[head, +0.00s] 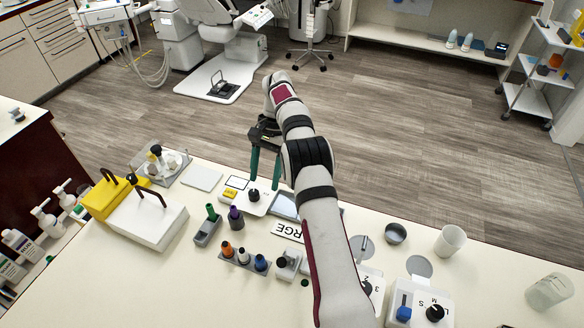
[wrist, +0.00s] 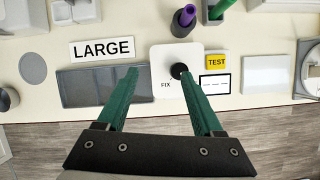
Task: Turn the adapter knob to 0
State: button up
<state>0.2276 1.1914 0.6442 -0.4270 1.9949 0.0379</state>
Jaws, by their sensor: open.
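My gripper (head: 264,182) is open and empty, its two green fingers pointing down at the counter's far edge. In the wrist view, my gripper (wrist: 158,74) has its right fingertip beside or over a black knob (wrist: 179,70) on a white plate marked FIX; contact cannot be told. That knob also shows in the head view (head: 253,195). Two other dial knobs stand at the near right: one (head: 367,289) with digits such as 3 and 2, partly behind my arm, and one (head: 435,313) marked with L and M. Which is the adapter knob is unclear, and no 0 is readable.
A yellow TEST block (wrist: 216,61), a LARGE sign (wrist: 101,48) and a grey tray (wrist: 90,87) lie around the FIX plate. Green (head: 212,212) and purple (head: 235,213) handles stand close by. Cups (head: 450,239) stand at right.

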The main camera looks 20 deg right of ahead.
jog(key=s+d+r, duration=0.4)
jog(key=d+r, duration=0.1)
jog(key=d, duration=0.1)
jog(key=shift+s+d, duration=0.3)
jog(key=shift+d, duration=0.1)
notch_tip(320, 180, up, 3)
jog(key=n+t+h, duration=0.5)
jog(key=t, duration=0.2)
send_over(254, 193)
jog(key=s+a, duration=0.3)
jog(key=s, duration=0.3)
jog(key=x, duration=1.5)
jog(key=shift+w+d+f, duration=0.15)
jog(key=shift+w+d, duration=0.1)
jog(key=shift+d, duration=0.2)
grip_shut()
